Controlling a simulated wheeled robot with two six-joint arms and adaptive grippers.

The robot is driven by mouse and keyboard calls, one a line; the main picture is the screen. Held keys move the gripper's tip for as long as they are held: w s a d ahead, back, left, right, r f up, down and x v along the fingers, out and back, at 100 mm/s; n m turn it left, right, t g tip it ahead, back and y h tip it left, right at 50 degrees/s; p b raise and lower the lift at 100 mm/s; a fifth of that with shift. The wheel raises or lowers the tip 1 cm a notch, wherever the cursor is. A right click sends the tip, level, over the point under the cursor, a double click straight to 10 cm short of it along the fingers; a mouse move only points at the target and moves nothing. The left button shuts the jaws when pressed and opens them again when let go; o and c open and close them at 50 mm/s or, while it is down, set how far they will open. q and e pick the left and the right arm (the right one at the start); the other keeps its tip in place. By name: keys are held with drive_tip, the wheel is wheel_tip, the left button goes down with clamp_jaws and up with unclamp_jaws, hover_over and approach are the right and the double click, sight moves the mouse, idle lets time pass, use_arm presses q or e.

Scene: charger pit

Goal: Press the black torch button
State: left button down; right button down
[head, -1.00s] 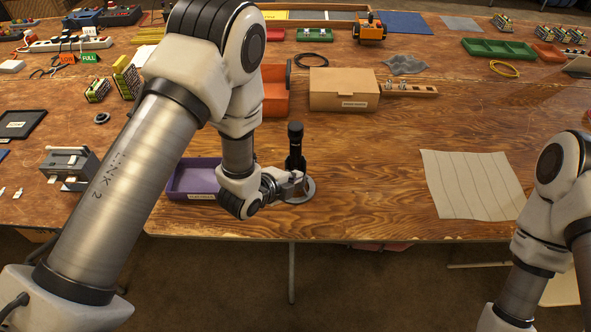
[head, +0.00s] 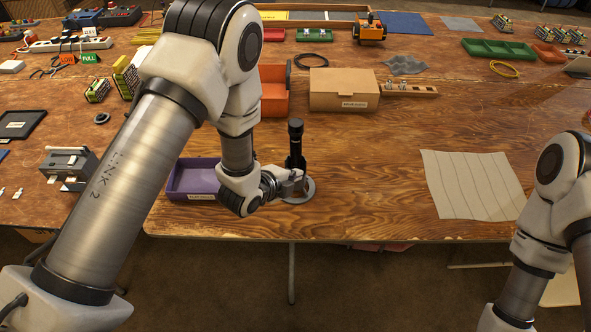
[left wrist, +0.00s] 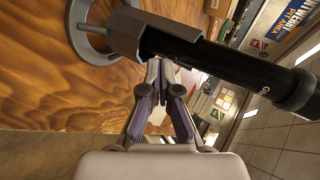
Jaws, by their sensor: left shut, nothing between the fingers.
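The black torch (head: 295,140) stands upright in a grey holder with a round base (head: 308,190) near the table's front edge. In the left wrist view the torch (left wrist: 215,62) crosses the upper part of the picture, with the grey holder (left wrist: 122,30) around its lower end. My left gripper (head: 299,183) is shut and empty, with its fingertips low beside the torch and holder. It also shows in the left wrist view (left wrist: 160,75), its tips close to the torch; I cannot tell whether they touch. The button itself is not clear. My right gripper is out of view.
A purple tray (head: 192,196) lies just left of my left gripper. An orange bin (head: 274,103) and a cardboard box (head: 344,103) stand behind the torch. A pale ribbed sheet (head: 472,185) lies to the right. The wood between torch and sheet is clear.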

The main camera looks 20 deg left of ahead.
use_arm(q)
drive_tip(key=shift+s+d, duration=0.25)
drive_tip(key=shift+s, duration=0.7)
drive_tip(key=s, duration=0.2)
drive_tip(key=s+d, duration=0.1)
drive_tip(key=s, duration=0.1)
drive_tip(key=shift+s+d, duration=0.2)
drive_tip(key=shift+s, duration=0.2)
